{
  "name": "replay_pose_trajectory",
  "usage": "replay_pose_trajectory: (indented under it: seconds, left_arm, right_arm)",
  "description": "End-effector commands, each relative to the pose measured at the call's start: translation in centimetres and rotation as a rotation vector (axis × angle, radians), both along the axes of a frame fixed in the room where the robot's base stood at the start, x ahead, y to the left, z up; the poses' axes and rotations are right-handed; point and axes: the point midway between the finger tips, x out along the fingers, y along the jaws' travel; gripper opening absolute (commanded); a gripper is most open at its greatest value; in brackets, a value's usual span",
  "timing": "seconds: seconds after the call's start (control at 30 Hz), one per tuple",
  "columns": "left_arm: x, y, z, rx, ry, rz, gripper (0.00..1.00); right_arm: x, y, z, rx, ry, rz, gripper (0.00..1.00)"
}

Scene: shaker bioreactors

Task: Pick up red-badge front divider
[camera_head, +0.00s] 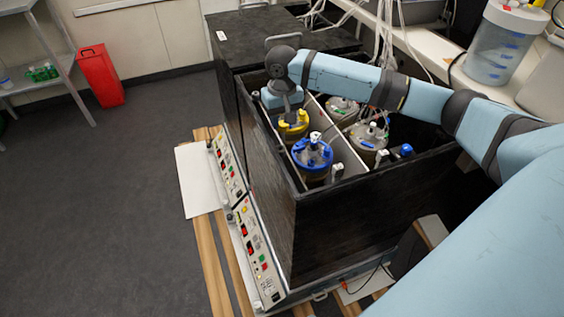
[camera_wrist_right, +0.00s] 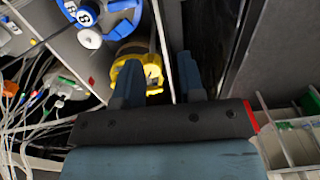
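My right gripper (camera_wrist_right: 158,80) is open, pointing down into the black box, with its two fingers apart. In the head view its wrist is over the box's far left corner and the fingers are hard to make out. A thin pale divider (camera_wrist_right: 161,40) at the box's front side runs between the fingers; contact is not visible. The same front divider (camera_head: 283,150) shows in the head view as a light strip left of the vessels. A small red badge (camera_wrist_right: 91,80) shows on another pale divider beyond the yellow-topped vessel (camera_wrist_right: 128,72). My left gripper is out of view.
A blue-topped vessel (camera_head: 312,155) stands near the yellow-topped one (camera_head: 293,125). A middle divider (camera_head: 343,150) separates them from further vessels with tubes and cables. The black box walls (camera_head: 350,235) are close around. Control panels (camera_head: 258,250) line the front.

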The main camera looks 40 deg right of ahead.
Motion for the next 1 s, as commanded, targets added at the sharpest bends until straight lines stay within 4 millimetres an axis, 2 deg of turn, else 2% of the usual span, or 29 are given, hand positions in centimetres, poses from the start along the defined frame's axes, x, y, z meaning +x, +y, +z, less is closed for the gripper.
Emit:
replay_pose_trajectory:
  seconds: [0.03,0.1,0.37,0.7,0.97,1.0]
  left_arm:
    - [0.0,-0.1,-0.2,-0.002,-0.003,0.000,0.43]
    - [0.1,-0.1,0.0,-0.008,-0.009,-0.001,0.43]
    - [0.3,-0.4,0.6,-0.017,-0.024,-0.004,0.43]
    - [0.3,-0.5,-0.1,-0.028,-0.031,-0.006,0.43]
    - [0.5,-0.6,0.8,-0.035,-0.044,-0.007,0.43]
    - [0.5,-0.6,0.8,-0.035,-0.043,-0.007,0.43]
  right_arm:
    - [0.0,0.0,-1.2,-0.001,0.002,0.000,0.36]
    - [0.0,0.0,-2.2,-0.001,0.000,0.000,0.36]
    - [0.0,0.0,-3.8,-0.001,0.000,0.001,0.36]
    - [0.0,0.0,-8.5,0.000,0.000,0.000,0.36]
    - [0.0,0.0,-8.8,0.000,-0.001,0.001,0.36]
    - [0.0,0.0,-8.8,0.000,-0.001,0.001,0.27]
